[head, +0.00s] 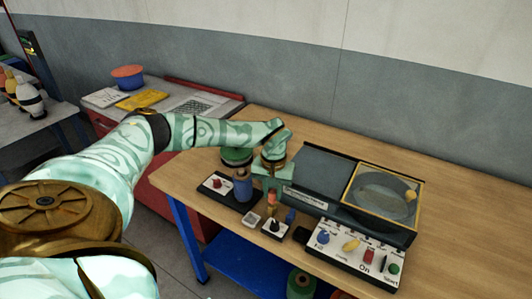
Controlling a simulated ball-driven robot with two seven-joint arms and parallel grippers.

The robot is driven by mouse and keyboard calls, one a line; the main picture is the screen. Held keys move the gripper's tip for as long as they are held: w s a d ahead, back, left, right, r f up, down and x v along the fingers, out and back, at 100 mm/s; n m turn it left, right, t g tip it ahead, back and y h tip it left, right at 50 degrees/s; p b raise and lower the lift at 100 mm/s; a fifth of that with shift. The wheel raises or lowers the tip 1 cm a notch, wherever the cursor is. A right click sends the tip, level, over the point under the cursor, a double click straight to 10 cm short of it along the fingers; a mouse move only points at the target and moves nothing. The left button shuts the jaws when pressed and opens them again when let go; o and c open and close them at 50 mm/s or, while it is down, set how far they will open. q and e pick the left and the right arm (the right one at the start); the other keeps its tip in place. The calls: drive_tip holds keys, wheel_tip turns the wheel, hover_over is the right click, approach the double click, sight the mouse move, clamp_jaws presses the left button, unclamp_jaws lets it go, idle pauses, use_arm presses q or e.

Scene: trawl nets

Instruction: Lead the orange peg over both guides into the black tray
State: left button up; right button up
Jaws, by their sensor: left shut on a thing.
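My left gripper (271,184) reaches in from the left and points down over the wooden table, left of the grey machine. It is shut on a small orange peg (271,198), which shows just below its fingers. The peg is above a small black-and-white base (274,229); I cannot tell whether they touch. A small blue piece (290,215) stands beside it. A small black object (301,235) lies to its right and may be the black tray. I cannot make out the two guides for certain. My right gripper is not in view.
A grey machine (315,171) with a yellow-framed round window (383,192) stands to the right. A control panel (358,253) with coloured knobs sits in front. A blue cylinder (242,187) and a switch box (216,184) are left of the gripper. Table behind the machine is clear.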

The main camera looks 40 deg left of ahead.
use_arm(q)
drive_tip(key=d, duration=0.2)
drive_tip(key=w+d+b, duration=0.1)
drive_tip(key=d, duration=0.1)
drive_tip(key=d+b, duration=0.1)
drive_tip(key=d, duration=0.1)
drive_tip(key=shift+w+d, duration=0.25)
drive_tip(key=shift+s+d, duration=0.25)
drive_tip(key=shift+d, duration=0.5)
drive_tip(key=d, duration=0.2)
drive_tip(key=s+d, duration=0.1)
drive_tip(key=d, duration=0.1)
drive_tip(key=shift+s, duration=0.1)
drive_tip(key=shift+f+b, duration=0.35)
drive_tip(key=shift+f, duration=0.35)
drive_tip(key=shift+f+b, duration=0.45)
drive_tip(key=shift+f, duration=1.2)
drive_tip(key=shift+f, duration=0.15)
